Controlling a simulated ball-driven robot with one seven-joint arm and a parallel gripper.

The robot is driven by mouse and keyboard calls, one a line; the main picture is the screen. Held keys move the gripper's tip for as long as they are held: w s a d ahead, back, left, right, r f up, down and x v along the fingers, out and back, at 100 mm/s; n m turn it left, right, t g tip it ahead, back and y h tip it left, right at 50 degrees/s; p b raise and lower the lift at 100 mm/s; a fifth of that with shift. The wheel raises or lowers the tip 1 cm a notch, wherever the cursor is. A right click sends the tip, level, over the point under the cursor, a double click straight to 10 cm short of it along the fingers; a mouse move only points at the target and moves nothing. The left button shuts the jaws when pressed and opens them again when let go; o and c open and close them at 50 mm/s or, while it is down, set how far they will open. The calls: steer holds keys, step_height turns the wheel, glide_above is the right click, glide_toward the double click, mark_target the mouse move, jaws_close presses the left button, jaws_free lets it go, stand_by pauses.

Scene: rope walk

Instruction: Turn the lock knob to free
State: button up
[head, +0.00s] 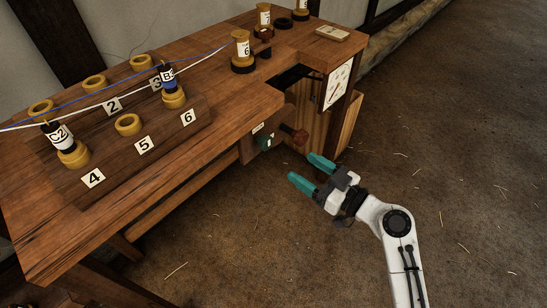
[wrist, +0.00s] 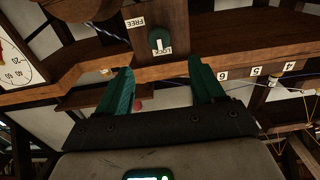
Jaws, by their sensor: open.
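The lock knob (wrist: 157,36) is a small dark green knob on a brown wooden panel, in the upper middle of the wrist view. Its white mark points toward the LOCK label, and a FREE label (wrist: 135,22) sits on its other side. In the head view the green knob (head: 265,143) shows small on the bench's front, below the top. My gripper (head: 307,169) has teal fingers, open and empty, to the right of the knob and apart from it. In the wrist view my gripper (wrist: 161,66) has the knob beyond and between its fingertips.
A wooden bench (head: 230,115) carries a numbered board (head: 112,143) with yellow holders and labelled bobbins C2 (head: 60,140) and B3. A dial (wrist: 15,62) shows at the wrist view's left. The floor on the right is open.

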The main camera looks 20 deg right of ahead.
mark_target(269, 144)
steer(key=p+x, duration=0.1)
steer(key=x, duration=1)
steer(key=shift+d+r, duration=0.1)
steer(key=shift+d, duration=0.05)
steer(key=c, duration=1)
steer(key=shift+c, duration=0.2)
